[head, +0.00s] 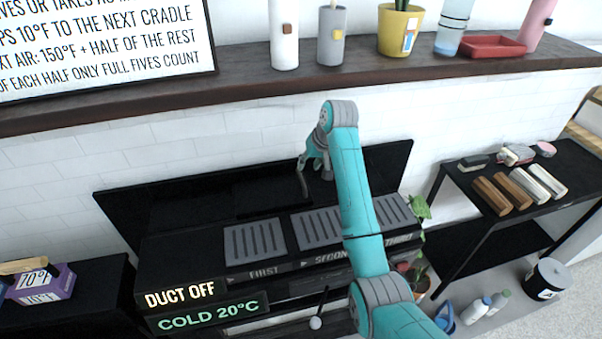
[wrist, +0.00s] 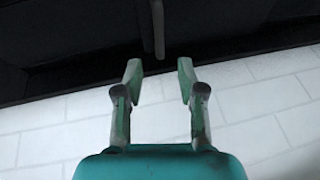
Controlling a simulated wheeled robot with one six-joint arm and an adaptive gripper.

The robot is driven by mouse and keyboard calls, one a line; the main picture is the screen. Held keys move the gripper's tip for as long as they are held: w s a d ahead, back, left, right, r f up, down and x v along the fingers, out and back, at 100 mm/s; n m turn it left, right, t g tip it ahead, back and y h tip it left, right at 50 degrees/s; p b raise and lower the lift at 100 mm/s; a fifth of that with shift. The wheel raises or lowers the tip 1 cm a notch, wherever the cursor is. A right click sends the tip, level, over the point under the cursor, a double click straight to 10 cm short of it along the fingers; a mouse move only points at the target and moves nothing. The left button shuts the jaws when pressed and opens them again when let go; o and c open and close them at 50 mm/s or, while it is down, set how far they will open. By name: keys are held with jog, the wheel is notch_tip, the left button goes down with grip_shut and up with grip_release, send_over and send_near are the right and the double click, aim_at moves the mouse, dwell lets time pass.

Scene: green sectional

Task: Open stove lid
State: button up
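The black stove (head: 200,245) stands at the middle, with grey grates on top above the words FIRST, SECOND and THIRD. A wide black panel (head: 128,205), which looks like its lid, stands raised behind the grates by the white wall. My gripper (head: 308,165) is in front of the panel's upper part, fingers apart. In the wrist view my gripper (wrist: 158,78) is open and empty. A slim grey bar (wrist: 158,28), perhaps a handle, lies just beyond the fingertips against a black surface (wrist: 80,35). I cannot tell from the head view whether the gripper touches the panel.
A dark shelf (head: 240,92) with cups and a yellow pot (head: 399,30) runs above the stove. A black side table (head: 455,180) with several small items stands at right. A plant (head: 420,208) is beside the stove. A lit display (head: 205,307) reads DUCT OFF, COLD 20°C.

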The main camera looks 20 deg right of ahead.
aim_at(302, 177)
jog(key=x, duration=0.7)
jog(key=shift+w+f, duration=0.1)
jog(key=shift+f, duration=0.3)
grip_shut()
